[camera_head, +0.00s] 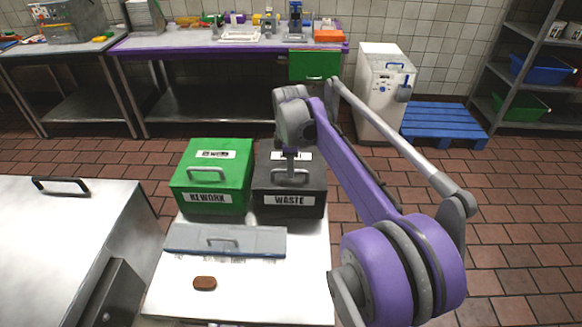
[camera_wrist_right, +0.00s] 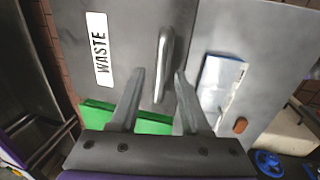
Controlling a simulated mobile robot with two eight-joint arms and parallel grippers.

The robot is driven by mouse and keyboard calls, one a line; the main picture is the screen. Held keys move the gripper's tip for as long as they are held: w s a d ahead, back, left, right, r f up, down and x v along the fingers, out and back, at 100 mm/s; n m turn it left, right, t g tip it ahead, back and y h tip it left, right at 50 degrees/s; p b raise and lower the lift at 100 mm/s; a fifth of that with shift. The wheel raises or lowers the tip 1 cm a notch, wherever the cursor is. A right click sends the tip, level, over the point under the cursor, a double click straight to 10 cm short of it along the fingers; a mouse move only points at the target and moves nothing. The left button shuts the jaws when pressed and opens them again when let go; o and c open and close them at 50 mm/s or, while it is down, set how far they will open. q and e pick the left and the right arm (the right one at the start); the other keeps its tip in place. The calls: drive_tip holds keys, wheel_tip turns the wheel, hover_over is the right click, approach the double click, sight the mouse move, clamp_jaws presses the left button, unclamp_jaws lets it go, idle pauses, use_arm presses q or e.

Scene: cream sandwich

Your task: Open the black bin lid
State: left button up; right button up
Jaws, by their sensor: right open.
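The black bin (camera_head: 289,190) with a WASTE label stands on the white-topped table, its lid shut. Its grey bar handle (camera_head: 293,183) is on top of the lid. My right gripper (camera_head: 290,170) points down over this lid. In the right wrist view, the gripper (camera_wrist_right: 160,73) is open, one finger on each side of the handle (camera_wrist_right: 165,50). I cannot tell whether a finger touches the handle. The black lid (camera_wrist_right: 130,40) also shows there beneath the fingers. My left gripper is not in view.
A green REWORK bin (camera_head: 211,180) stands just left of the black bin. In front are a grey flat container with a handle (camera_head: 225,242) and a brown bar (camera_head: 204,283). A steel unit (camera_head: 70,230) is at left, and open tiled floor lies right.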

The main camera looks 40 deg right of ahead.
drive_tip(key=shift+f, duration=0.55)
clamp_jaws()
drive_tip(key=shift+w+d, duration=0.1)
idle(1.0)
